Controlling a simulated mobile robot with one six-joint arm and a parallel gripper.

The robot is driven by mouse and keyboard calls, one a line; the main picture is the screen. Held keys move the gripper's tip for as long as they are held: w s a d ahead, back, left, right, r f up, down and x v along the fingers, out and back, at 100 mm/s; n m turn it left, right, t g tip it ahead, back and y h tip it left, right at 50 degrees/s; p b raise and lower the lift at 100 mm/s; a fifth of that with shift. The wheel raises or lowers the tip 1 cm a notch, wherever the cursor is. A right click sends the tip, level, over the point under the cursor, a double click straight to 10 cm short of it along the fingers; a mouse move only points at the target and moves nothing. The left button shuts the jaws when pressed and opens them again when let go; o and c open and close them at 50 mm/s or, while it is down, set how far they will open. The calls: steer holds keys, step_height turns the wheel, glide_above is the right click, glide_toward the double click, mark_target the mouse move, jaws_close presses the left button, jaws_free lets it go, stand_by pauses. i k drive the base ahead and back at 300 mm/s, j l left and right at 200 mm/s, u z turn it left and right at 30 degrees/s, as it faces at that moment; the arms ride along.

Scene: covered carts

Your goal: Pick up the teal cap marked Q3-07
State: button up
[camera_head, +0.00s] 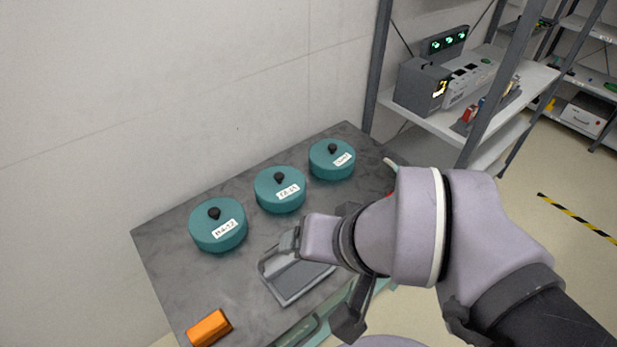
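Three round teal caps with black knobs and white labels stand in a slanting row on the grey cart top (180,285). The near left cap (217,226) has a label that seems to read H4-12. The middle cap (280,190) and the far right cap (332,160) carry labels too small to read surely, so I cannot tell which is Q3-07. My gripper (310,243) is at the end of my lavender arm, right of the near caps and apart from them. Its fingertips are not clear, and I see no cap in it.
A grey open tray (289,299) lies by my gripper, partly hidden by my arm. An orange block (209,328) lies at the near left edge. A wall (150,110) stands behind the cart. A shelf rack (450,126) with grey devices stands at the right.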

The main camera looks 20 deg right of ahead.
mark_target(330, 159)
steer(key=i+l+u, duration=0.1)
steer(key=l, duration=0.25)
steer(key=i+l, duration=0.2)
steer(key=l, duration=0.2)
steer(key=i+l+u, duration=0.15)
steer(key=l, duration=0.2)
steer(key=i+l+u, duration=0.1)
steer(key=l, duration=0.3)
